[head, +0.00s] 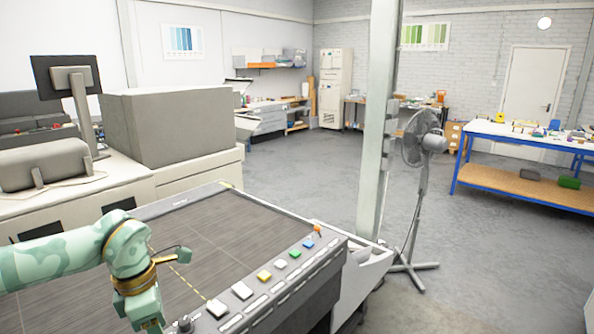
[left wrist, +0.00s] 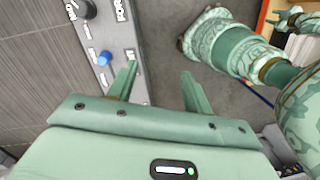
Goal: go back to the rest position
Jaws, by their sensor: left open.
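My left gripper (head: 150,325) hangs low over the near left part of the flatbed machine in the head view, with its fingertips at or past the bottom edge. In the left wrist view the left gripper (left wrist: 160,80) has its two fingers spread apart with nothing between them. Below the fingers are the edge of the control panel (left wrist: 112,30) and the grey floor.
The flatbed machine (head: 220,222) has a front panel with white, yellow, green and blue buttons. A blue knob (left wrist: 105,58) is close to the left finger. A fan (head: 415,150) and a pillar (head: 376,120) stand behind. Open floor (head: 480,260) lies to the right.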

